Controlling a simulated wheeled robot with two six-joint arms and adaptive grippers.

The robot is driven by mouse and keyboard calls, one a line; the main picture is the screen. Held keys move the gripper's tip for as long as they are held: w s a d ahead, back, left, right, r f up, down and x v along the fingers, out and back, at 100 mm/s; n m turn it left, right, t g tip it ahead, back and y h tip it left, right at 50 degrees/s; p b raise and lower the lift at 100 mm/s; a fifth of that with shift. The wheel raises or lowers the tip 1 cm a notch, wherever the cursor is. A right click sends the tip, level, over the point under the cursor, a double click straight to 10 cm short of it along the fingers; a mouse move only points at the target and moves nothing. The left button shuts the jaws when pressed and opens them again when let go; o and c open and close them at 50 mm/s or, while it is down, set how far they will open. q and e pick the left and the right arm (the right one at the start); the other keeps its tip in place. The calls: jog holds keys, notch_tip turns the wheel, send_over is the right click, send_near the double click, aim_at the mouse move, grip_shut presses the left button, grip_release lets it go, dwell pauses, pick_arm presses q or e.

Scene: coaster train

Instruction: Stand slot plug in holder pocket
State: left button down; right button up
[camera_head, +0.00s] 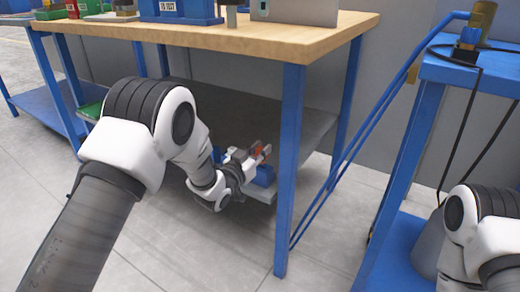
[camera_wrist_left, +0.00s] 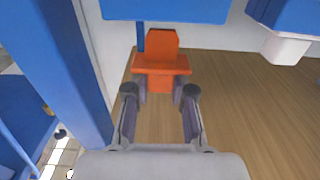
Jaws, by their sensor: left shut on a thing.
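An orange slot plug (camera_wrist_left: 162,62), with a wide crossbar and a narrower upper part, is between the fingers of my left gripper (camera_wrist_left: 160,92) in the left wrist view. The gripper is shut on it. In the head view my left gripper (camera_head: 257,156) is under the wooden worktop, near the lower shelf, with a bit of orange-red plug (camera_head: 258,149) showing. A blue block (camera_head: 264,176) is just below the gripper there. I cannot tell whether it is the holder, and no pocket is clearly visible. My right gripper is out of frame.
The wooden worktop (camera_head: 250,45) is above my left arm, and a blue table leg (camera_head: 290,170) stands right of the gripper. A grey lower shelf (camera_head: 262,118) lies beneath. A blue stand (camera_head: 420,150) with a black cable is at the right. Open floor lies in front.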

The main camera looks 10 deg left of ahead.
pick_arm(q)
jog(key=shift+f+b, duration=0.7)
jog(key=shift+f, duration=0.7)
jog(key=c, duration=0.9)
grip_release()
jog(key=v, duration=1.2)
